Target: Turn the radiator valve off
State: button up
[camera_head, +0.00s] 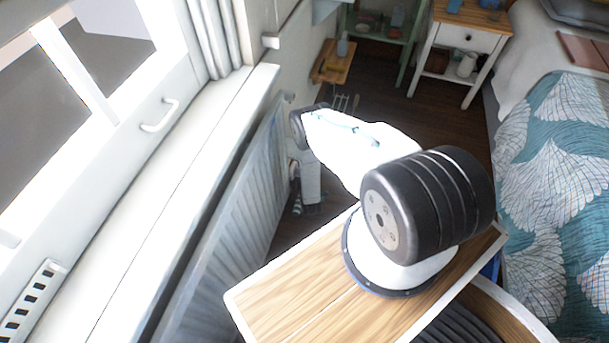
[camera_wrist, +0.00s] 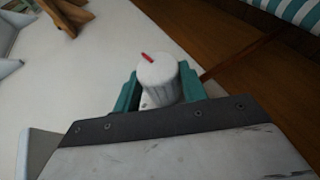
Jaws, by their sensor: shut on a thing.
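The radiator valve is a white ribbed knob (camera_wrist: 158,80) with a red mark on its top face, in the middle of the wrist view. My gripper (camera_wrist: 160,92) has its teal fingers on either side of the knob and is shut on it. The red mark points toward the upper left of the wrist view. In the head view, the white radiator (camera_head: 235,205) stands under the window sill. My arm reaches down past its far end, and the knob and fingertips cannot be made out clearly there.
The window sill (camera_head: 165,190) runs along the left above the radiator. The bed (camera_head: 555,180) stands at the right, and a white bedside table (camera_head: 467,38) is at the back. A small wooden shelf (camera_head: 333,63) is on the far wall. Dark floor shows between them.

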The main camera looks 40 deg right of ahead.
dwell(0.4)
jog(key=o, duration=1)
jog(key=v, duration=0.7)
jog(key=shift+s+a, duration=0.2)
jog(key=shift+s, duration=0.15)
